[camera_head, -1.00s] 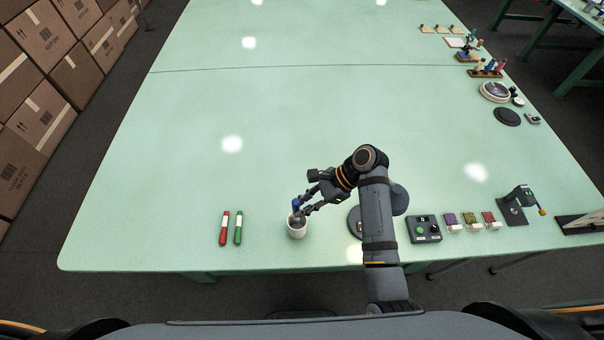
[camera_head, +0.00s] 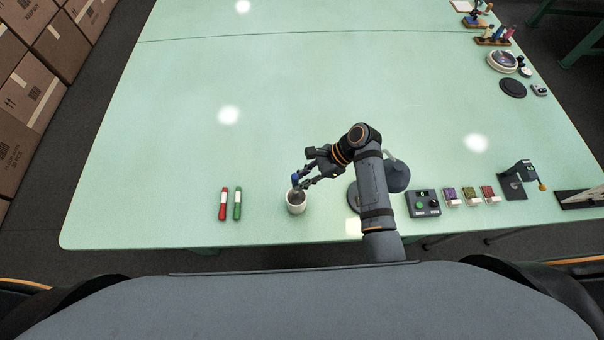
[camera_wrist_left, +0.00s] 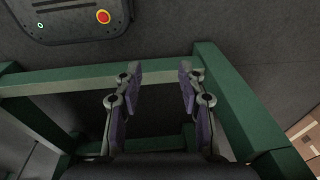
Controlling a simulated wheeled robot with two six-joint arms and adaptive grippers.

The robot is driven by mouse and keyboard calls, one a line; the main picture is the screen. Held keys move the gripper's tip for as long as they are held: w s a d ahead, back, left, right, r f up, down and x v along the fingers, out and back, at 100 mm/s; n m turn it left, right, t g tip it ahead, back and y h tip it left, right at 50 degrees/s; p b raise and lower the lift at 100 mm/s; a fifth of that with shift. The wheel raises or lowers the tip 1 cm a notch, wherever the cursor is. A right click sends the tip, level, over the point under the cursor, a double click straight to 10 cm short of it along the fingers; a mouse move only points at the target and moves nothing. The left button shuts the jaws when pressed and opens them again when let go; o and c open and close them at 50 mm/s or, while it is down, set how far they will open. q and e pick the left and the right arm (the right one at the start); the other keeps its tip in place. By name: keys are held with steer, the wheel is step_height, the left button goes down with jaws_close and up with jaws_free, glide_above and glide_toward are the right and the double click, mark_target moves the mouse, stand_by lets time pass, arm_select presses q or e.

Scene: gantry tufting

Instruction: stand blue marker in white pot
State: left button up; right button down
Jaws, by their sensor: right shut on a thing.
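The white pot (camera_head: 296,207) stands upright on the pale green table, near its front edge. The blue marker (camera_head: 295,179) shows as a blue end just above the pot's rim; its lower part is hidden by the pot and my gripper. My right gripper (camera_head: 300,185) is at the pot's mouth, shut on the blue marker. I cannot tell whether the marker touches the pot's bottom. My left gripper is out of the head view; in the left wrist view its fingers (camera_wrist_left: 160,75) are apart and empty, over dark floor and green table framing.
A red marker (camera_head: 223,204) and a green marker (camera_head: 237,205) lie left of the pot. A lamp (camera_head: 396,175), a button box (camera_head: 423,204) and several small colored blocks (camera_head: 468,196) stand to the right.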

arm_select(q)
steer(key=shift+s+f+b, duration=0.3)
steer(key=shift+f+b, duration=0.25)
steer(key=shift+f, duration=0.05)
steer(key=shift+s+f+b, duration=0.25)
steer(key=shift+f+b, duration=0.3)
arm_select(e)
step_height(320, 180, down, 6)
steer(key=shift+f, duration=0.15)
steer(key=shift+s, duration=0.1)
steer(key=c, duration=1.2)
jaws_free()
steer(key=shift+o, duration=0.2)
arm_select(q)
steer(key=shift+w, duration=0.1)
